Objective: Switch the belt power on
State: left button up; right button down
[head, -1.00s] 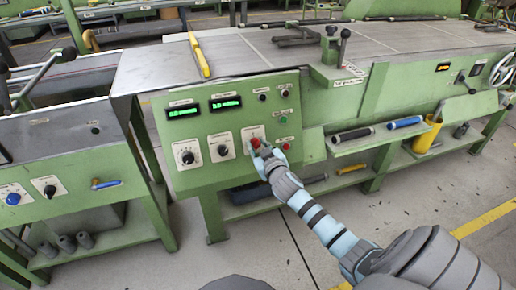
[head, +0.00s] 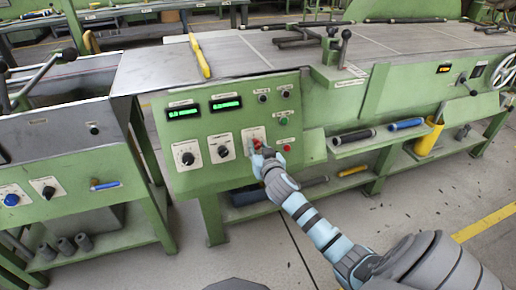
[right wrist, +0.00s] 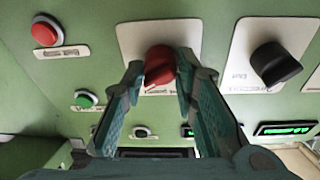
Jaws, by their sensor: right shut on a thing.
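The green control panel (head: 236,172) stands in the middle of the head view, with a row of rotary knobs on white plates. The red knob (head: 257,143) is the rightmost of the row. My right gripper (head: 261,150) reaches it from below right. In the right wrist view, the red knob (right wrist: 160,66) sits between the two fingertips of the right gripper (right wrist: 160,74), which are shut on it. The knob's label is partly hidden by the fingers. My left gripper is out of view.
A black knob (right wrist: 275,64) is beside the red one. A red button (right wrist: 46,33) and a green button (right wrist: 84,100) are on the other side. Two lit green displays (head: 226,104) are above the knobs. A yellow tool (head: 200,56) lies on the table above.

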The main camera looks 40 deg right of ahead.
jog(key=shift+f, duration=0.15)
jog(key=c, duration=1.3)
grip_release()
jog(key=shift+s, duration=0.1)
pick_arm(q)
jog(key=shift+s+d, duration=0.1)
pick_arm(e)
jog(key=v, duration=1.2)
jog(key=shift+a, duration=0.1)
